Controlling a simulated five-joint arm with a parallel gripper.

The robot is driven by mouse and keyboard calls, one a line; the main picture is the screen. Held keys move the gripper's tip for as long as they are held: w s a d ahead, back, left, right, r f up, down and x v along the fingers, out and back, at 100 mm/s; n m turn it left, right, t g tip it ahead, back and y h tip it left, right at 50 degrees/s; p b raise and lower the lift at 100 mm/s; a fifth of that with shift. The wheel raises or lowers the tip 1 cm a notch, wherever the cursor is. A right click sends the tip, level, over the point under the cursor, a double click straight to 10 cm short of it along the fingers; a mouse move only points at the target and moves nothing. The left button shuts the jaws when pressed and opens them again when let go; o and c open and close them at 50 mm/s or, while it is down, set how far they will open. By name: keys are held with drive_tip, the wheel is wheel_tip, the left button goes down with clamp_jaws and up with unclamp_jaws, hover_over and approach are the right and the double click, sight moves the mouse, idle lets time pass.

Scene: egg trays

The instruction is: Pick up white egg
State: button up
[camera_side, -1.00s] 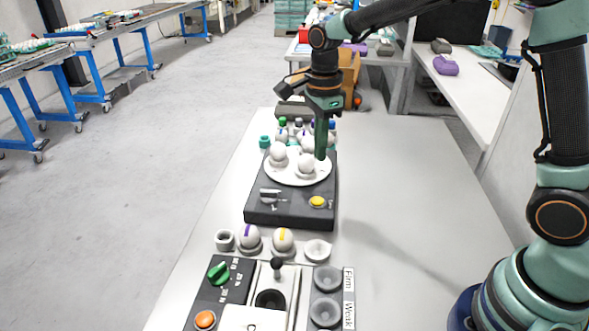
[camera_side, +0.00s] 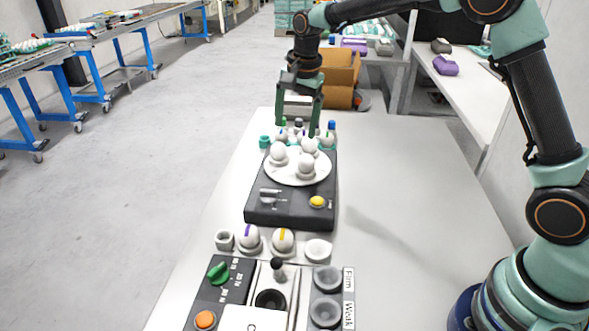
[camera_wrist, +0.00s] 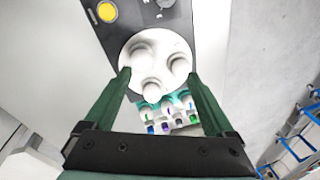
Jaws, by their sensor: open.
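Three white eggs stand on a round white plate (camera_side: 283,180) on a dark scale-like box: a left one (camera_side: 278,152), a back right one (camera_side: 309,146) and a front one (camera_side: 306,166). My gripper (camera_side: 297,128) is open and empty, pointing down at the plate's back edge, above the eggs. In the wrist view, the fingers (camera_wrist: 158,76) span the plate, with one egg (camera_wrist: 152,88) between them and the other two, (camera_wrist: 143,50) and (camera_wrist: 176,63), farther up the picture. No finger clearly touches an egg.
Behind the plate stands a teal holder (camera_side: 264,142) with several colour-marked white items and small coloured caps. In front, two striped eggs, purple (camera_side: 249,237) and yellow (camera_side: 283,241), sit in cups. A control panel (camera_side: 230,285) is nearest. The table's right side is clear.

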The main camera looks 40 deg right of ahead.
sight(280, 144)
drive_tip(key=w+d+n+t, duration=0.1)
drive_tip(key=w+n, duration=0.4)
drive_tip(key=x, duration=1.1)
drive_tip(key=shift+w+d+f, duration=0.1)
drive_tip(key=shift+w, duration=0.05)
drive_tip(key=c, duration=0.9)
